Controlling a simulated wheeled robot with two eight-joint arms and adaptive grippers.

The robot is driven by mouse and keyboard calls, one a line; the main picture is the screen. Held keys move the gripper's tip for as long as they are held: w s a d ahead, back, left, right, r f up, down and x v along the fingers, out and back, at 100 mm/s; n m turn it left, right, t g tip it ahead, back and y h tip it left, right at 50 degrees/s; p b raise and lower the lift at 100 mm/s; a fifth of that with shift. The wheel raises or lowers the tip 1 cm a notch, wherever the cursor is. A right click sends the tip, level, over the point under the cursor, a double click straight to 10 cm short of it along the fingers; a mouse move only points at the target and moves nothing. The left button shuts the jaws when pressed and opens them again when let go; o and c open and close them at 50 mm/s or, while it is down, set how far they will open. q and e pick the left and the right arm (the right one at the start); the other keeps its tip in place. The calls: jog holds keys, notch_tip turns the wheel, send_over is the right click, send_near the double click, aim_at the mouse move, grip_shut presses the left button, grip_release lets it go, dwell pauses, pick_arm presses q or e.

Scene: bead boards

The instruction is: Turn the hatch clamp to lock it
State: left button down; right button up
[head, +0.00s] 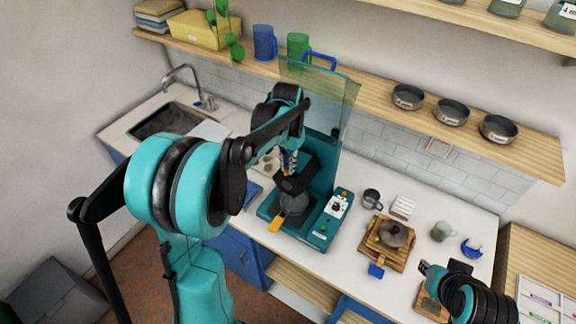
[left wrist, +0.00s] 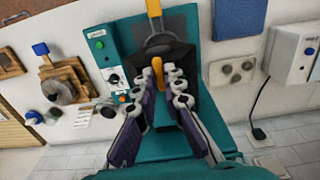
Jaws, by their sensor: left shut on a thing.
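The teal machine (head: 318,236) stands on the white counter, with a clear raised panel (head: 340,95) at its back. A dark, rounded part with a yellow-orange handle (head: 275,224) sits at its front; the handle also shows in the left wrist view (left wrist: 154,9). My left gripper (head: 289,162) reaches down into the machine. In the left wrist view its fingers (left wrist: 163,72) are closed around a yellow-orange piece (left wrist: 158,92), seemingly the hatch clamp, partly hidden between them. My right gripper (head: 430,270) is at the lower right, apart from the machine; its jaw state is unclear.
A control panel (head: 340,203) with knobs is on the machine's right. A shelf (head: 380,100) with pans runs behind; a sink (head: 165,120) is at left.

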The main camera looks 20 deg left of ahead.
pick_arm(q)
jog(key=shift+r, duration=0.1)
dwell(0.3)
jog(key=c, duration=1.6)
grip_release()
notch_tip(320, 180, up, 12)
jog(key=s+d+f+t+b, duration=0.2)
jog(key=s+f+b, duration=0.4)
jog(key=f, duration=0.3)
jog(key=s+d+f+n+t+b, duration=0.1)
jog(key=s+d+f+t+b, duration=0.1)
jog(key=s+f+b, duration=0.4)
jog(key=s+d+f+t+b, duration=0.3)
jog(key=s+f+b, duration=0.3)
jog(key=f, duration=0.6)
jog(key=shift+s+d+b, duration=0.3)
jog(key=shift+b, duration=0.4)
